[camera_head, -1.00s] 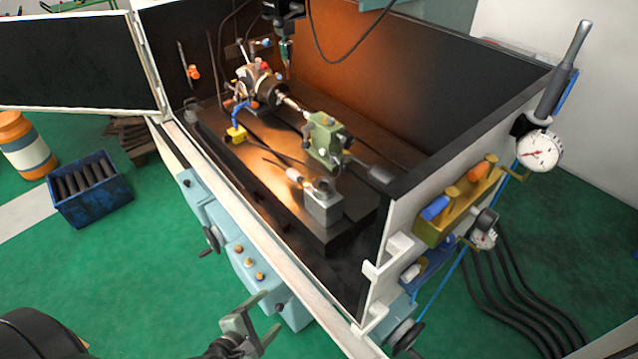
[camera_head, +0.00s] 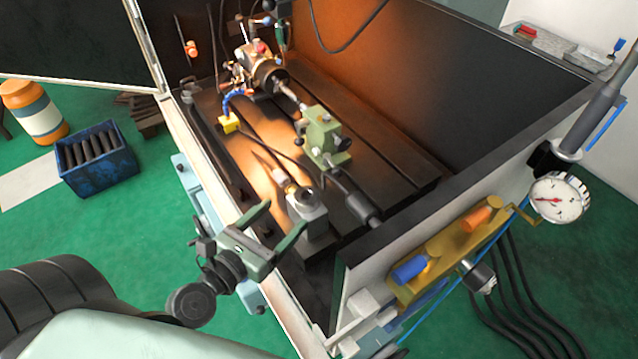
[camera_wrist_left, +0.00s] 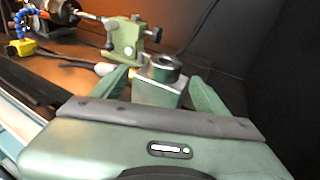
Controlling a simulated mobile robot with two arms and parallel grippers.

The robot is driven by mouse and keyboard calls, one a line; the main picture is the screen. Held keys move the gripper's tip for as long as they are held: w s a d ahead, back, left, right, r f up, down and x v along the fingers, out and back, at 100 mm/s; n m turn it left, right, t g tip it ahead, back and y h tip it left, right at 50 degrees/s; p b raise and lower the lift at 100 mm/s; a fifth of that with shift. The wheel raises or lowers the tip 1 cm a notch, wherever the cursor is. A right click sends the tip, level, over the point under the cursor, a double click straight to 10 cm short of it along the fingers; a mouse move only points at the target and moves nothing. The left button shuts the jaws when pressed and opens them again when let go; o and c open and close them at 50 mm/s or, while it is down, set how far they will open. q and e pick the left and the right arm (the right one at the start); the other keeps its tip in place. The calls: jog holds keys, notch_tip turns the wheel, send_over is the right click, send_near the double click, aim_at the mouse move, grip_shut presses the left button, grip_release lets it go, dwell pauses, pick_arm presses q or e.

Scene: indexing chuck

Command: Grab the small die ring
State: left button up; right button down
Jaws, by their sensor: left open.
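A small dark ring (camera_head: 308,195), which looks like the die ring, sits on top of a grey block (camera_head: 309,220) near the front end of the machine bed. In the left wrist view the ring (camera_wrist_left: 164,67) and block (camera_wrist_left: 157,92) appear ahead, between the fingers. My left gripper (camera_head: 284,219) is open and empty, just left of and in front of the block in the head view. It also shows in the left wrist view (camera_wrist_left: 158,78). I cannot tell the exact gap to the ring. My right gripper is out of view.
A green tailstock (camera_head: 322,138) and a chuck (camera_head: 268,76) stand farther along the bed. The enclosure's front wall (camera_head: 290,312) is close to the gripper. A yellow shelf (camera_head: 440,258) and a dial gauge (camera_head: 558,199) are on its right side. A blue crate (camera_head: 97,166) stands on the floor.

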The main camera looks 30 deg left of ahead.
aim_at(299, 205)
pick_arm(q)
jog(key=shift+w+d+r, duration=0.1)
jog(key=shift+w, duration=0.4)
jog(key=shift+d+p+x, duration=0.25)
jog(key=shift+p+x, duration=0.5)
jog(key=shift+x, duration=0.3)
jog(key=p+x, duration=0.1)
jog(key=x, duration=0.2)
jog(key=shift+w+d+f, duration=0.2)
jog(key=shift+w+f, duration=0.15)
jog(key=shift+w, duration=0.1)
jog(key=shift+s, duration=0.1)
grip_shut()
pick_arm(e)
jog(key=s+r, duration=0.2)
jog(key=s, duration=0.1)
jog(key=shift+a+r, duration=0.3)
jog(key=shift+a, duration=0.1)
